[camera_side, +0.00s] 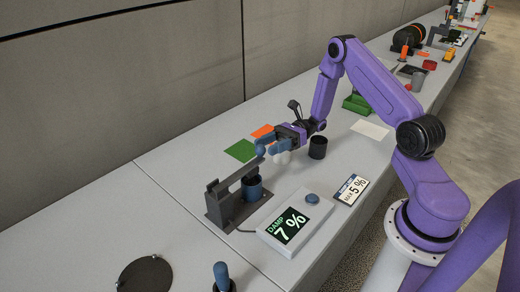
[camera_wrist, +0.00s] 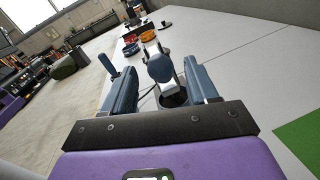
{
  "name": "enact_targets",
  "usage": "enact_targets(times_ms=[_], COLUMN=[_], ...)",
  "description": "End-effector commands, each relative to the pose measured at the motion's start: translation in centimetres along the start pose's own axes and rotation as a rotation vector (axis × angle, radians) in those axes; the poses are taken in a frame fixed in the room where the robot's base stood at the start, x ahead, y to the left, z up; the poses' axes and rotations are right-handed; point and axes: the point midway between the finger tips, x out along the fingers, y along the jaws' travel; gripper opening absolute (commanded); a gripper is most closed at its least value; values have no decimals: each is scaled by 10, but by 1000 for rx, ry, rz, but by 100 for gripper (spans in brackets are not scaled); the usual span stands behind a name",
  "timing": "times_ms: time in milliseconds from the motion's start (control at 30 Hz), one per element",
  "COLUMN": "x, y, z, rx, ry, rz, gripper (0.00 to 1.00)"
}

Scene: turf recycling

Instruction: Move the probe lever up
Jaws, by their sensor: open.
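The probe lever (camera_side: 238,175) is a dark grey bar on a grey stand (camera_side: 220,207), running about level to a blue knob (camera_side: 261,150) at its far end. A blue cup (camera_side: 252,189) stands under the bar. My gripper (camera_side: 274,147) is at the knob end, fingers pointing toward the stand. In the wrist view the knob (camera_wrist: 160,68) shows between the two open blue fingers of my gripper (camera_wrist: 161,88), with visible gaps on both sides. I cannot tell how deep it sits between them.
A display box (camera_side: 296,222) reads "DAMP 7 %"; a card (camera_side: 351,190) reads "MAX 5 %". A black cup (camera_side: 318,148) stands right of my gripper. Green (camera_side: 241,151) and orange (camera_side: 263,132) patches lie behind. A blue-handled stick (camera_side: 222,277) and black disc (camera_side: 145,274) are in front.

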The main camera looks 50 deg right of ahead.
Motion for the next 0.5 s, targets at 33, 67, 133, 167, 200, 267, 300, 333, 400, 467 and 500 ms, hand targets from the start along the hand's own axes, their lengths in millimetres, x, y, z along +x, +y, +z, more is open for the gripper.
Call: enact_targets(times_ms=[33, 67, 133, 167, 200, 267, 300, 333, 400, 467, 500], x=[8, 13, 21, 24, 28, 32, 34, 35, 36, 37, 37], y=[1, 1, 0, 0, 1, 0, 0, 0, 0, 0, 0], z=[0, 0, 0, 0, 0, 0, 0, 0, 0, 0, 0], rx=[1, 1, 1, 1, 1, 1, 0, 0, 0, 0, 0], ry=[1, 1, 0, 0, 0, 0, 0, 0, 0, 0, 0], rz=[4, 3, 2, 2, 2, 1, 0, 0, 1, 1, 0], gripper=[58, 58, 58, 58, 58, 58, 58, 58, 58, 58, 58])
